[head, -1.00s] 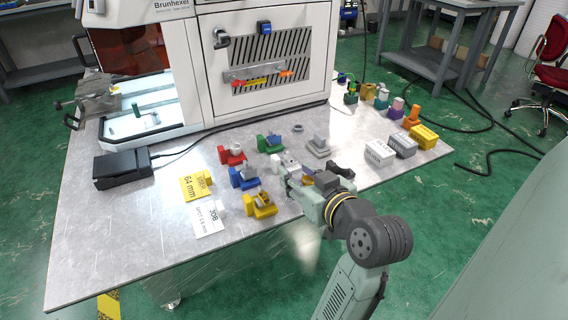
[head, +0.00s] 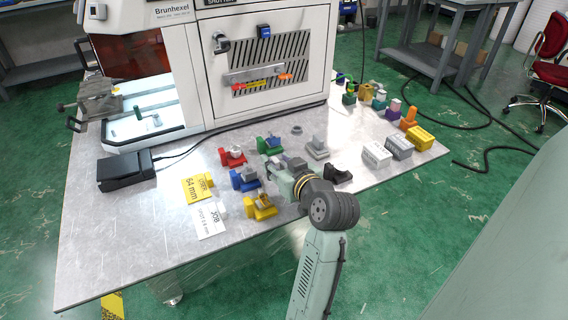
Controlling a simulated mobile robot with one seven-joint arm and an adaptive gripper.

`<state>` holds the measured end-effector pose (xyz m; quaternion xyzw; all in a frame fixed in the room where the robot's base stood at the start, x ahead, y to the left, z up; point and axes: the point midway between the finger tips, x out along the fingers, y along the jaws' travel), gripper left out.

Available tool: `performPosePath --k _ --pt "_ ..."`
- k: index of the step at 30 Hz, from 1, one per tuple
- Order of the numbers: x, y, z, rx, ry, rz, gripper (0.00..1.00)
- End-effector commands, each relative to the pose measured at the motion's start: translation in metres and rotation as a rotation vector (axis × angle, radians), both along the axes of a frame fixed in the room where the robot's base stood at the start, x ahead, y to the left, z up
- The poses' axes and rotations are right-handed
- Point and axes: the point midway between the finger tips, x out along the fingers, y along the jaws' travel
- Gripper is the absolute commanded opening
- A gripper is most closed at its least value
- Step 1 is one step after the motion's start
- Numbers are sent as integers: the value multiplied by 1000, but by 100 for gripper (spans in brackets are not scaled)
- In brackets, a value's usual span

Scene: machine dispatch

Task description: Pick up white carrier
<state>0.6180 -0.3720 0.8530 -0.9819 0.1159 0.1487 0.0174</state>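The white carrier (head: 272,166) appears to be the pale piece at the end of my arm, between the green and blue carriers. Most of it is hidden by my gripper, so its outline and what it carries are unclear. My gripper (head: 283,166) is low over the table at this piece. The wrist and forearm cover its fingers, and I cannot tell whether they touch or grip the carrier.
Close by are red (head: 232,156), blue (head: 244,179), yellow (head: 261,207), green (head: 270,144) and grey (head: 317,149) carriers. A black piece (head: 338,174) lies right of my wrist. Boxes, including a white one (head: 376,155), stand farther right. The machine (head: 265,60) is behind.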

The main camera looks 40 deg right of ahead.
Motion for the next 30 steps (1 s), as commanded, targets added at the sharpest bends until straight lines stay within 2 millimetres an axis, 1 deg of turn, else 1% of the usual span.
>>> performPosePath --k 3,20,30 --pt "0 0 0 0 0 0 37" --pt "-1 0 0 0 0 -1 0" --pt "-1 0 1 -1 -2 -1 0"
